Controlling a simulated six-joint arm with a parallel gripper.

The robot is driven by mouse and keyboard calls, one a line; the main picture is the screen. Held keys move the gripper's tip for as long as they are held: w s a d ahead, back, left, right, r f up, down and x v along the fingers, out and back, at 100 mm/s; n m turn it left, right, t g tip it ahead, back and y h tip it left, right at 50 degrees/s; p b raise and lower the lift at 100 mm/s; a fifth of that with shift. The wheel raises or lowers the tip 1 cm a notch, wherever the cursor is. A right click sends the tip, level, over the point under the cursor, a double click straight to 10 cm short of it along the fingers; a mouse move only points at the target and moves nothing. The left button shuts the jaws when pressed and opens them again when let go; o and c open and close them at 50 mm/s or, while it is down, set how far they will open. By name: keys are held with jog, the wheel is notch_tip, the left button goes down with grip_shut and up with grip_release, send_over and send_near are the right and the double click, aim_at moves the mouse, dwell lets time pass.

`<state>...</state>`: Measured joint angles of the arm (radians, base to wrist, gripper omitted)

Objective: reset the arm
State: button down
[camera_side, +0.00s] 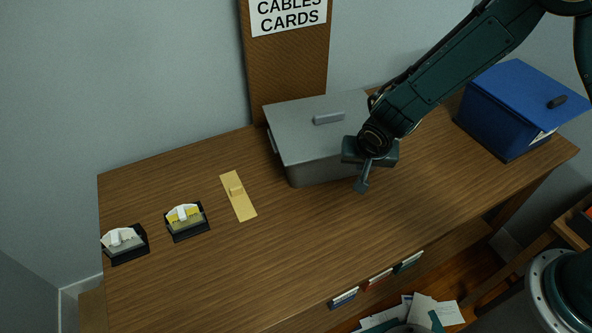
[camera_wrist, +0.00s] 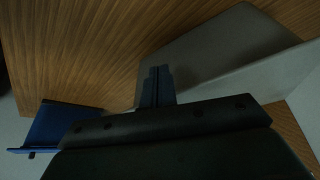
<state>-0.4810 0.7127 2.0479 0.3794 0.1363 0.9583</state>
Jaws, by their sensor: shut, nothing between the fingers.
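My gripper (camera_side: 362,187) hangs from the dark green arm above the desk, just in front of the right end of a grey lidded box. Its fingers are together, with nothing between them. In the wrist view the closed fingers (camera_wrist: 157,72) point away from the dark gripper body, with the grey box beside them on the right. The gripper hides part of the box's right front. I cannot tell whether it touches the box.
The grey box (camera_side: 307,158) and a blue box (camera_side: 485,125) stand on the wooden desk (camera_side: 300,240). A yellow plate (camera_side: 241,205) and two small dark holders, one (camera_side: 188,222) right of the other (camera_side: 125,245), lie left. A sign (camera_side: 287,14) hangs behind. The desk's front middle is clear.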

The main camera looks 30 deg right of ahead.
jog(key=s+d+r+n+y, duration=0.1)
jog(key=s+d+r, duration=0.3)
jog(key=r, duration=0.6)
jog(key=s+d+r+n+y, duration=0.1)
jog(key=s+d+r, duration=0.3)
jog(key=r, duration=0.6)
jog(key=s+d+r+n, duration=0.2)
jog(key=s+r, duration=0.2)
jog(key=s, duration=0.5)
jog(key=s+d+r+n+t, duration=0.1)
jog(key=s+r, duration=0.3)
jog(key=s, duration=0.5)
jog(key=shift+s+d+r+n+y, duration=0.15)
jog(key=shift+d+n+y, duration=0.15)
jog(key=shift+d+n, duration=0.4)
jog(key=shift+a, duration=0.1)
